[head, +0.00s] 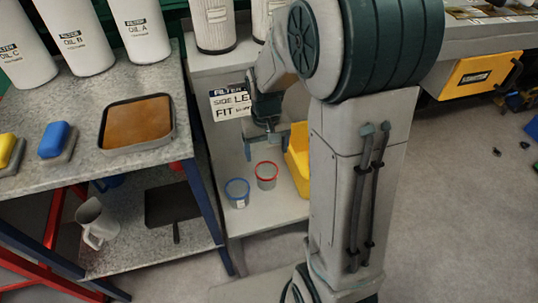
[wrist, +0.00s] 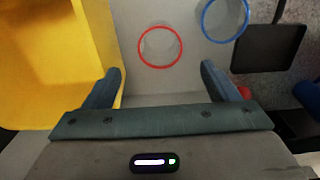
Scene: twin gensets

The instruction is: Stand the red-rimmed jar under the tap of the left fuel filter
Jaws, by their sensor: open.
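The red-rimmed jar (head: 266,183) stands upright on the low grey shelf, to the right of a blue-rimmed jar (head: 240,202). My gripper (head: 267,146) is open and empty, with its fingers pointing down, above and behind the red-rimmed jar in the head view. In the wrist view my gripper (wrist: 162,70) has its two fingers apart, and the red-rimmed jar (wrist: 160,65) appears just beyond and between the fingertips, not held. A tap of the left fuel filter cannot be made out; my arm hides part of the area behind.
A yellow bin (head: 299,170) stands close to the right of the jar; it also shows in the wrist view (wrist: 60,60). A bench (head: 80,166) with oil filters, a brown-topped tray and coloured blocks is at left. Two ribbed white canisters (head: 213,25) stand at the back. Open floor lies right.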

